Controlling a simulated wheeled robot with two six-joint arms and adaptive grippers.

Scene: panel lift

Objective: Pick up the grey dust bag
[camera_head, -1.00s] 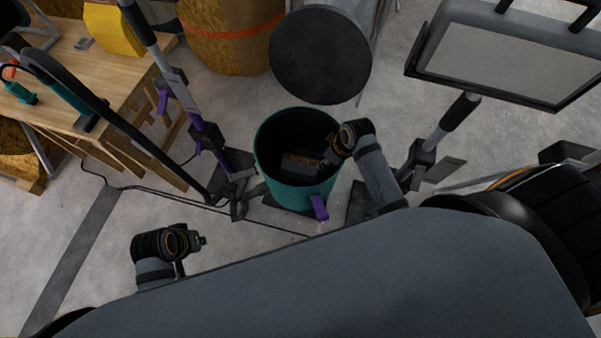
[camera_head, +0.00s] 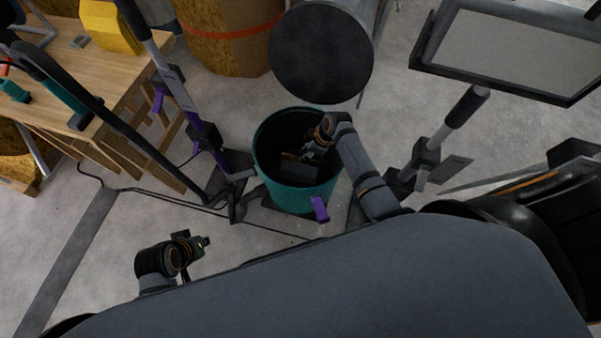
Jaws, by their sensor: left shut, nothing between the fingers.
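A dark grey shape that looks like the dust bag (camera_head: 300,170) lies inside the open teal bin (camera_head: 298,200); its outline is hard to make out in the shadow. My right gripper (camera_head: 308,156) reaches down into the bin, over or against this shape. Its fingers are small and dark, so I cannot tell whether they are open or shut on it. My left gripper (camera_head: 206,241) is at the lower left above the floor, away from the bin, shut and empty.
A round black lid (camera_head: 320,52) stands behind the bin. Lifting props with purple parts (camera_head: 208,140) stand left of the bin, and another prop (camera_head: 440,140) right of it. A wooden workbench (camera_head: 60,75) is at the upper left. A cable crosses the floor.

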